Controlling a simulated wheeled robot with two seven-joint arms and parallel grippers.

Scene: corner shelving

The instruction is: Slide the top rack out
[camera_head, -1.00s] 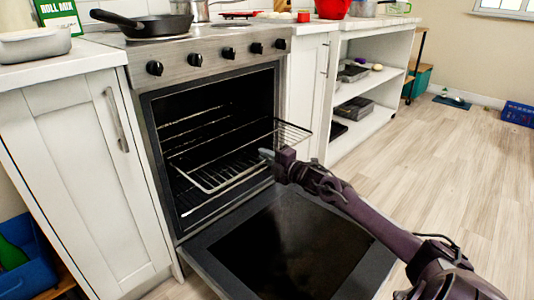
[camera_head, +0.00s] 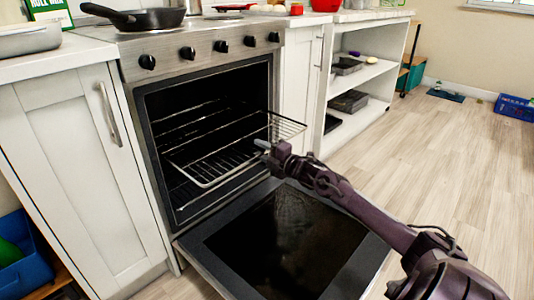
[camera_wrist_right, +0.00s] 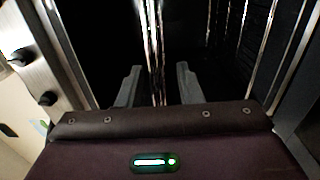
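A wire rack (camera_head: 225,163) sticks partly out of the open oven (camera_head: 205,72), over the lowered door. Its front part is clear of the oven opening and its rear is inside the dark cavity. My right gripper (camera_head: 262,147) is at the front edge of this rack, toward its right side. In the right wrist view, the gripper's two fingers (camera_wrist_right: 158,88) are apart, with bright rack bars (camera_wrist_right: 157,50) showing between them. I cannot tell whether the fingers touch the bars. My left gripper is not in view.
The lowered oven door (camera_head: 285,240) lies below my right arm. A black pan (camera_head: 150,20) sits on the stovetop. White cabinets (camera_head: 75,160) flank the oven, with open shelves (camera_head: 355,115) farther right. The wooden floor (camera_head: 450,150) on the right is clear.

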